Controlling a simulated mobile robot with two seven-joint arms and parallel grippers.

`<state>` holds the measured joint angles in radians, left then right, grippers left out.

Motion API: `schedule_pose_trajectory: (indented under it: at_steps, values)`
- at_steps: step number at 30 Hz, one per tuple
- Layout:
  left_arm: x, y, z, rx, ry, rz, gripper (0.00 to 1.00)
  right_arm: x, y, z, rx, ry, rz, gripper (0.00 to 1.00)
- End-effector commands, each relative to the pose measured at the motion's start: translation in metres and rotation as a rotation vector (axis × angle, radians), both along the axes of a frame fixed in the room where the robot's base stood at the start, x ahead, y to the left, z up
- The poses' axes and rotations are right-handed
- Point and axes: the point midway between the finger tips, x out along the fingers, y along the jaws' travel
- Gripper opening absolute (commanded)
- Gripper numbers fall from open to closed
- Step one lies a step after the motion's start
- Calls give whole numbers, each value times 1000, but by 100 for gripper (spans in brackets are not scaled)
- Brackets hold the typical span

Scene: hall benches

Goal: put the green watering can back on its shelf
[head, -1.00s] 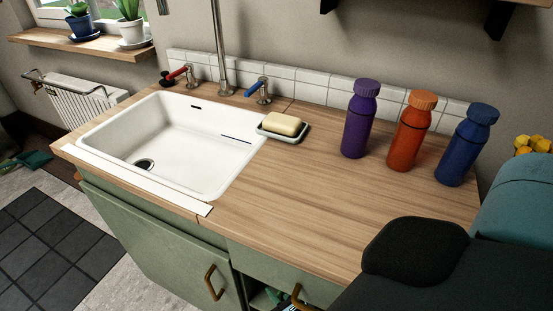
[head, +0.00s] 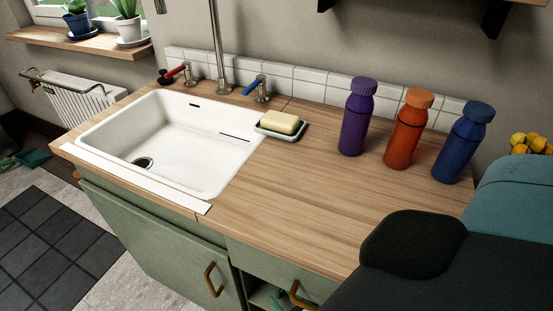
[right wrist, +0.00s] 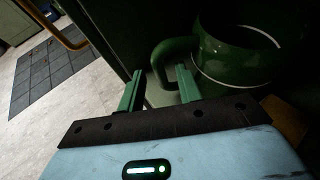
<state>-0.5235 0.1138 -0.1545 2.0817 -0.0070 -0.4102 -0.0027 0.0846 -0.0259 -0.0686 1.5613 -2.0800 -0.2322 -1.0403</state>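The green watering can (right wrist: 228,62) shows in the right wrist view at the upper right, inside a dark space. It is a dark green rounded body with a pale line around it and a looped handle (right wrist: 165,52) on its left side. My right gripper (right wrist: 158,84) is open, its two green fingers pointing toward the handle. The handle's lower part shows near and between the fingertips; whether they touch it I cannot tell. In the head view the can cannot be made out, and my right arm covers the lower right. My left gripper is not in view.
The wooden counter (head: 290,205) holds a white sink (head: 200,165), a soap dish (head: 280,134), and purple (head: 356,118), orange (head: 408,130) and blue (head: 463,143) bottles. Green cabinet fronts (head: 165,240) with brown handles stand below.

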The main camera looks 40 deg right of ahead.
Motion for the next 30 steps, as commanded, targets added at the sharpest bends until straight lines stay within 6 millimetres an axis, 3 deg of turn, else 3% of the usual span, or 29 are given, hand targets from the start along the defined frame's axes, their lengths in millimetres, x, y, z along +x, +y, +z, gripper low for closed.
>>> schedule_pose_trajectory:
  at_steps: [6,12,30]
  values:
    - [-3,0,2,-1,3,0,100,-41,6,16,-1,1,3,35]
    - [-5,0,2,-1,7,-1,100,-63,10,26,0,1,1,35]
    - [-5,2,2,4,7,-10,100,-74,9,28,46,4,-25,35]
